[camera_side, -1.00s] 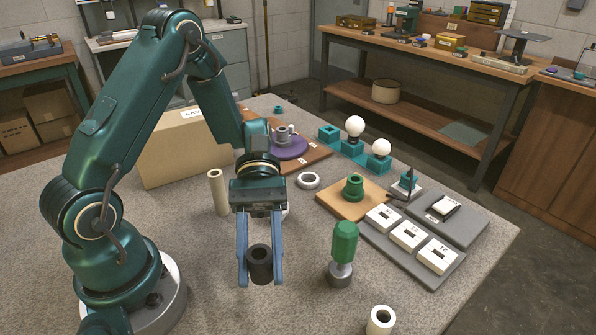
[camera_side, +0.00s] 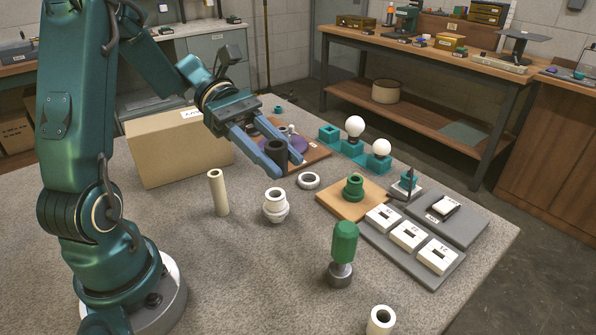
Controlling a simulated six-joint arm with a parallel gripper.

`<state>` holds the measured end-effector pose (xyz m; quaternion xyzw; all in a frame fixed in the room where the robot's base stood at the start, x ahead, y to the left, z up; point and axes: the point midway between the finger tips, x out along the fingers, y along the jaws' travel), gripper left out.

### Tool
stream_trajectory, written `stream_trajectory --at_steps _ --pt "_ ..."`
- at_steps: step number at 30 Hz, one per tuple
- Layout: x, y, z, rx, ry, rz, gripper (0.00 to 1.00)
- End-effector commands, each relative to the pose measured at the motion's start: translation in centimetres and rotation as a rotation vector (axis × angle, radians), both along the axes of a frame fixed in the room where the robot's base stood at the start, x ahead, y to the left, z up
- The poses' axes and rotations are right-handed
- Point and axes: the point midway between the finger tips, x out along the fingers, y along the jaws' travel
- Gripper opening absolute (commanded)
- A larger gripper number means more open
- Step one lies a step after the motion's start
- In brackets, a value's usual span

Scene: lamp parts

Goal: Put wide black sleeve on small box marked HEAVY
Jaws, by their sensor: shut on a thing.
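The wide black sleeve (camera_side: 275,153) is a short dark hollow cylinder. My gripper (camera_side: 287,165) is shut on it, with one blue finger on each side. It holds the sleeve raised, in front of the purple disc and brown board as seen in the picture. A cardboard box (camera_side: 170,155) stands on the table at left, behind and left of the gripper. A white label (camera_side: 191,113) sits on its top, too small to read clearly. The sleeve appears to the right of the box and apart from it.
A cream tube (camera_side: 217,192), a cream ringed fitting (camera_side: 275,205) and a white ring (camera_side: 308,181) stand below the gripper. Bulbs in teal holders (camera_side: 352,147) stand behind.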

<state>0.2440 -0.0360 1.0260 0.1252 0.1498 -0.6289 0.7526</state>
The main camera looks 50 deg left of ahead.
Motion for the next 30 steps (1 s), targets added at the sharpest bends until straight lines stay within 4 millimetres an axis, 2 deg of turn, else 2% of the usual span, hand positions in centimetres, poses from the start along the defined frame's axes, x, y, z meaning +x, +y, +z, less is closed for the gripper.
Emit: stream_trajectory --at_steps 7,8,20,26,30 --pt "1.5 2.0 1.3 0.001 -0.001 0.227 0.00" --pt "1.4 2.3 1.1 0.000 0.001 0.219 0.00" --pt "-2.2 1.4 -1.6 -0.002 0.003 -0.147 0.00" --pt "-5.9 1.9 -3.8 -0.003 0.003 -0.458 0.00" --pt "-9.6 3.7 -5.6 -0.002 0.001 -0.766 0.00"
